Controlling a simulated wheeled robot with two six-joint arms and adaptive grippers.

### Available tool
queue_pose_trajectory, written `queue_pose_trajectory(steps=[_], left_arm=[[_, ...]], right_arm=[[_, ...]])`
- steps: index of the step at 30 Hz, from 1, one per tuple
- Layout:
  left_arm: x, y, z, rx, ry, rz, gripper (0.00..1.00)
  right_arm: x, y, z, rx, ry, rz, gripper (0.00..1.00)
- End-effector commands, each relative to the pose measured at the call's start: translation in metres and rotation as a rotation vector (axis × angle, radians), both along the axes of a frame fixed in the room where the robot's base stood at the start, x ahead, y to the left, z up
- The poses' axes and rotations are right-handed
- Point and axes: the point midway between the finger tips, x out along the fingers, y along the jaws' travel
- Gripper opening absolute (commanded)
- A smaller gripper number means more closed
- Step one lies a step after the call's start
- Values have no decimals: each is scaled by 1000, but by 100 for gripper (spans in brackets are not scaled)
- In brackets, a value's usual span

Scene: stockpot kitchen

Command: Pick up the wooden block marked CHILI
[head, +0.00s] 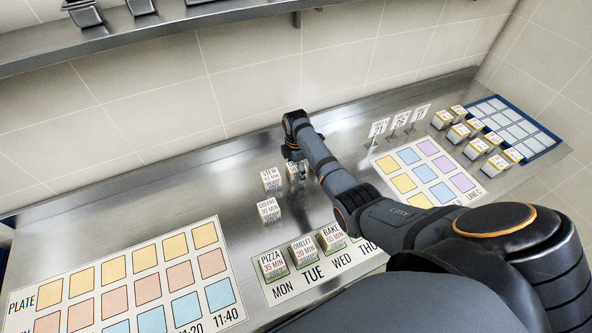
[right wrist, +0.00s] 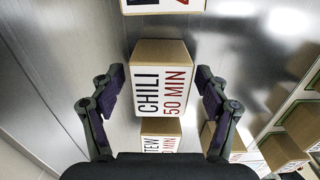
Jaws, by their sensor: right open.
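The CHILI block (right wrist: 162,88) is a wooden block with a white label reading CHILI 50 MIN, standing in the middle of the right wrist view. My right gripper (right wrist: 159,80) is open, with one dark finger on each side of the block and a visible gap to both sides. In the head view my right gripper (head: 296,158) points down over the steel counter, hiding most of a block beside the STEW block (head: 271,180). The STEW block also shows below CHILI in the right wrist view (right wrist: 160,146). My left gripper is not in view.
The GREENS block (head: 269,211) stands in front of STEW. Blocks marked PIZZA (head: 272,264), OMELET (head: 303,250) and BAKE sit on a weekday strip. A plate chart (head: 120,285) lies at left. Small number stands (head: 398,122) are at right. Bare steel lies left of the blocks.

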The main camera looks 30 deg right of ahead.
Motion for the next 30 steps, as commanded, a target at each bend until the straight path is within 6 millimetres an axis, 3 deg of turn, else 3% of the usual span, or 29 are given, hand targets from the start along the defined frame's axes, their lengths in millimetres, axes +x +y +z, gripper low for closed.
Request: queue_pose_trajectory(steps=[2, 15, 25, 30], left_arm=[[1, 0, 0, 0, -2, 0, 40], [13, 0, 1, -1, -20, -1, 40], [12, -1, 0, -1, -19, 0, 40], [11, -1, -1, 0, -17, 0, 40]], right_arm=[[0, 0, 0, 0, 0, 0, 74], [0, 0, 0, 0, 0, 0, 14], [1, 0, 5, 0, -2, 0, 13], [2, 0, 29, 0, -5, 0, 13]])
